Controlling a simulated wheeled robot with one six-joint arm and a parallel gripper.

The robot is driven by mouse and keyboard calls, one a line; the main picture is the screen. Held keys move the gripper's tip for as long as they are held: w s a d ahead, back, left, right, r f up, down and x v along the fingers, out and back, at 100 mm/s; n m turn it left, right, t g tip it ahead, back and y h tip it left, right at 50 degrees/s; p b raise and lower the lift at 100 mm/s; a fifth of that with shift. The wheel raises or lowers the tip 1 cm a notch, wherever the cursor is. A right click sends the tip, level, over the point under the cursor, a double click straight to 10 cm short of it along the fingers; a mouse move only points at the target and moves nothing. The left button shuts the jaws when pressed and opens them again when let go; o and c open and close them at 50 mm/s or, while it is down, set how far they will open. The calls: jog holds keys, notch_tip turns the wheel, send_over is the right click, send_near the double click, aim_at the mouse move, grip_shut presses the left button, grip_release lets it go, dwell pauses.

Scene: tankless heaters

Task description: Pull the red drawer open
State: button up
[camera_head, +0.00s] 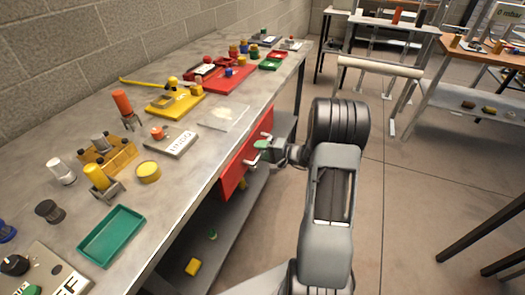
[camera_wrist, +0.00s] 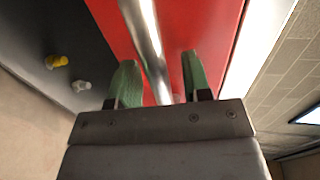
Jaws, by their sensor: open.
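The red drawer (camera_head: 236,168) is set under the front edge of the workbench. Its red front (camera_wrist: 220,30) fills the middle of the wrist view. A shiny metal bar handle (camera_wrist: 148,42) runs along that front. My gripper (camera_head: 262,150) is at the drawer front in the head view. In the wrist view its two green fingertips (camera_wrist: 158,80) are apart, one on each side of the handle, with gaps visible between bar and fingers. Whether the fingertips touch the drawer front cannot be told.
The workbench top (camera_head: 200,185) holds a green tray (camera_head: 112,235), a yellow board (camera_head: 175,104) and several small parts. A lower shelf (camera_head: 225,225) carries a yellow block (camera_head: 193,266). Open floor (camera_head: 410,200) lies to the right.

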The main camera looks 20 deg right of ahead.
jog(key=shift+c, duration=0.2)
grip_shut()
jog(key=shift+s, duration=0.1)
